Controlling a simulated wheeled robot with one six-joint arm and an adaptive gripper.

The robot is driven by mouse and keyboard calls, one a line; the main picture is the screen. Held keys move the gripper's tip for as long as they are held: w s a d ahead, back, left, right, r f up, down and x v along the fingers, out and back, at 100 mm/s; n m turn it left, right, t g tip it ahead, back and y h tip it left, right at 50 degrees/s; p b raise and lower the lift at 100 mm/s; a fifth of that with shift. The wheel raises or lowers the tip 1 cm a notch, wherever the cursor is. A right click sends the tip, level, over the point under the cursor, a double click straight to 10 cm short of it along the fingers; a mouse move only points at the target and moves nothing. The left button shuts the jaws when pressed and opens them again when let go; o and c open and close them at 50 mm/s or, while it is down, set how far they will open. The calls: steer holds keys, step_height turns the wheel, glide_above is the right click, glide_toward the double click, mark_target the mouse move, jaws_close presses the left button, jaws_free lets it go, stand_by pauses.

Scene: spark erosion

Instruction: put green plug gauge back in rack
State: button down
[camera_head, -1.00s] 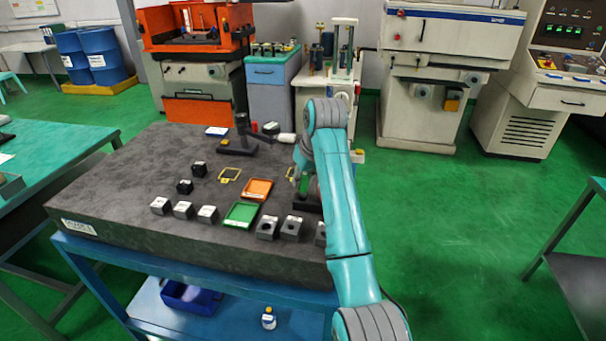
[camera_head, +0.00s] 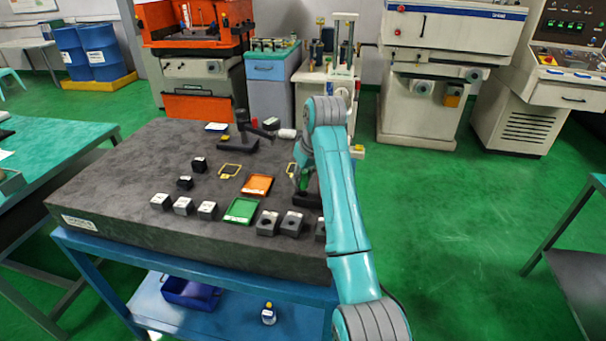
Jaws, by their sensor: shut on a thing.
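My gripper (camera_head: 301,180) is low over the right part of the dark stone table, partly hidden behind my teal arm. It is shut on the green plug gauge (camera_head: 303,185), of which only a small green patch shows. The black rack (camera_head: 308,201) lies just below the gauge, partly covered by my arm. The gauge's lower end is hidden, so I cannot tell whether it is inside a hole of the rack or above it.
A green tray (camera_head: 241,211) and an orange tray (camera_head: 257,185) lie left of the gripper. Several grey blocks (camera_head: 267,223) stand along the front. A black stand (camera_head: 240,140) is at the back. The table's left part (camera_head: 110,195) is clear.

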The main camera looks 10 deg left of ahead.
steer(key=shift+f, duration=0.95)
stand_by(0.6)
steer(key=c, duration=0.8)
jaws_free()
steer(key=shift+c, duration=0.2)
steer(key=v, duration=0.7)
steer(key=shift+r, duration=0.15)
steer(key=shift+s, duration=0.1)
